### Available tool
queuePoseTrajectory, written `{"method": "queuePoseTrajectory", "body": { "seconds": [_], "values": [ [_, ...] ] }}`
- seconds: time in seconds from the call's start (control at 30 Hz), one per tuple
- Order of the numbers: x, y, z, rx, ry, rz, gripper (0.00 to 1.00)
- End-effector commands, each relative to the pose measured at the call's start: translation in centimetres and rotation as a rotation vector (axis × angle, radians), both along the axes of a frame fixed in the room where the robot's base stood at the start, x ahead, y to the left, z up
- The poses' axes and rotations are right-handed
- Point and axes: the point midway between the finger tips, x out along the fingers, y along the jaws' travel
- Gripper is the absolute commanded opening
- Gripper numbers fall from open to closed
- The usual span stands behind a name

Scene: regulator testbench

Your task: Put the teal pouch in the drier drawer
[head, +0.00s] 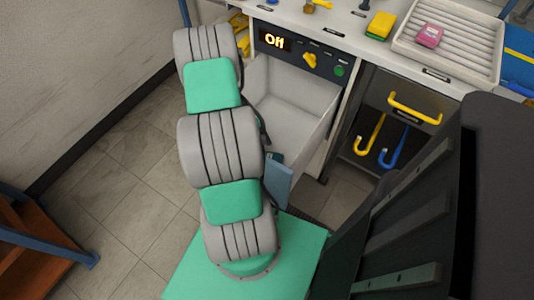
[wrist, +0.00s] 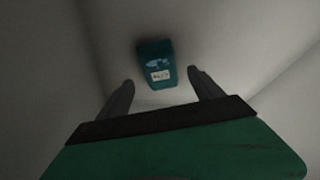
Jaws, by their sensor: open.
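The teal pouch (wrist: 155,60), with a small white label, shows in the wrist view inside pale walls that look like the drawer's inside. It appears to lie on the drawer floor. My gripper (wrist: 160,77) is open, its two dark fingers spread apart, with the pouch just beyond and between the fingertips; I see no finger closed on it. In the head view the white drier drawer (head: 292,95) is pulled open under a panel reading "Off".
A yellow knob (head: 309,60) and green button (head: 339,71) sit on the panel. The bench top holds a yellow-green block (head: 380,25) and a ribbed tray (head: 455,50) with a pink pouch (head: 429,36). A cubby with yellow and blue hooks (head: 393,147) stands right of the drawer.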

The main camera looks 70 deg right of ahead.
Motion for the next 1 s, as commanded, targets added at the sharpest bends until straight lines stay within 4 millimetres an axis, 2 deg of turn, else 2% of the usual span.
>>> {"method": "queuePoseTrajectory", "body": {
  "seconds": [0.03,0.1,0.3,0.43,0.77,0.87,1.0],
  "values": [
    [0.7,-0.1,1.6,-0.006,-0.003,0.003,0.76],
    [1.4,0.1,3.4,-0.005,-0.003,0.002,0.76],
    [3.0,0.6,7.3,-0.003,-0.002,0.002,0.76],
    [3.4,0.8,8.3,-0.001,-0.001,0.002,0.76],
    [3.4,0.8,8.6,-0.001,0.0,0.0,0.76],
    [3.4,0.7,10.2,-0.002,-0.001,0.001,0.76],
    [3.4,0.7,13.9,-0.002,-0.001,0.001,0.76]
  ]
}}
